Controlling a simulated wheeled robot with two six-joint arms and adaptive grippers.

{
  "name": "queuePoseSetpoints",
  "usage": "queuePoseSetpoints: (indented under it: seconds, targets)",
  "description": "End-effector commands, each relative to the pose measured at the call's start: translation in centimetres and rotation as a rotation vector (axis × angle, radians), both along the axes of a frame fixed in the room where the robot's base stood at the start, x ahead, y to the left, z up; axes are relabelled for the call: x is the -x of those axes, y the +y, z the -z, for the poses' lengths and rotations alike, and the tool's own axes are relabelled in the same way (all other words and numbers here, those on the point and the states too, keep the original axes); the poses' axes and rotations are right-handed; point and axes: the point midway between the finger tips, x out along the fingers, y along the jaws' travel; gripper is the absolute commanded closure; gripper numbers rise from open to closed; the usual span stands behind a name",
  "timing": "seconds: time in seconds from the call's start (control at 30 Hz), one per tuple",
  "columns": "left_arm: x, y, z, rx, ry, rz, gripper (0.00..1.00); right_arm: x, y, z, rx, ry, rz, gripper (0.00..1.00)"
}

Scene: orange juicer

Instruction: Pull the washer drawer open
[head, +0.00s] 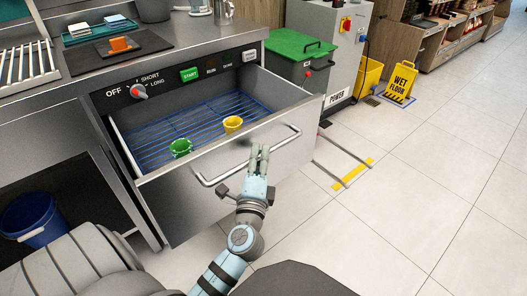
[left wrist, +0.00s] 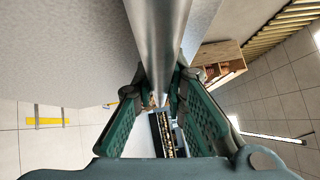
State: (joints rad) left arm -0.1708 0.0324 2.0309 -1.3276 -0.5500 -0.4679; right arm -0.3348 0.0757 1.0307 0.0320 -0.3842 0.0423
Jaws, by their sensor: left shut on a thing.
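The washer drawer (head: 185,210) is a steel drawer standing pulled out from under the control panel. The bar handle (head: 218,178) runs across the drawer front. My left gripper (head: 260,158) is at the right part of the handle and shut on it. In the left wrist view the handle bar (left wrist: 160,45) passes between the two green fingers (left wrist: 160,105). My right gripper is not in view.
The control panel (head: 165,82) with a knob and green start button is above the drawer. A green-lidded bin (head: 295,45) and grey power cabinet (head: 328,30) stand to the right. A yellow wet floor sign (head: 400,80) is farther off. The floor in front is clear.

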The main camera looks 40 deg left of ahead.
Motion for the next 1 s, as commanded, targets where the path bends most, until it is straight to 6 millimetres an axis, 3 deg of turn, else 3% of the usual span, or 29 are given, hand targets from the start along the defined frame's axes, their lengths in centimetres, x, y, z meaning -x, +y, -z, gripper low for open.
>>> queuePoseSetpoints:
  seconds: [0.33, 0.37, 0.5, 0.83, 1.0]
  targets:
    - [0.1, -0.1, 0.2, 0.000, 0.004, -0.004, 1.00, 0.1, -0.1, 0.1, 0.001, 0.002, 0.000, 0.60]
    - [0.1, -0.1, 0.2, 0.000, 0.004, -0.004, 0.86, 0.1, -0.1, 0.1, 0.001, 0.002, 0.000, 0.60]
    - [0.1, -0.1, 0.1, 0.000, 0.003, -0.003, 0.67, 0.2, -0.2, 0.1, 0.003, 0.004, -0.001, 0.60]
    - [0.1, -0.1, -0.4, 0.000, -0.001, -0.003, 0.67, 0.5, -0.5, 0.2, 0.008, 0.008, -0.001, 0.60]
    - [0.1, 0.0, -3.9, 0.001, -0.009, -0.003, 0.67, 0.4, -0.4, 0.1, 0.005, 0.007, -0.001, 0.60]
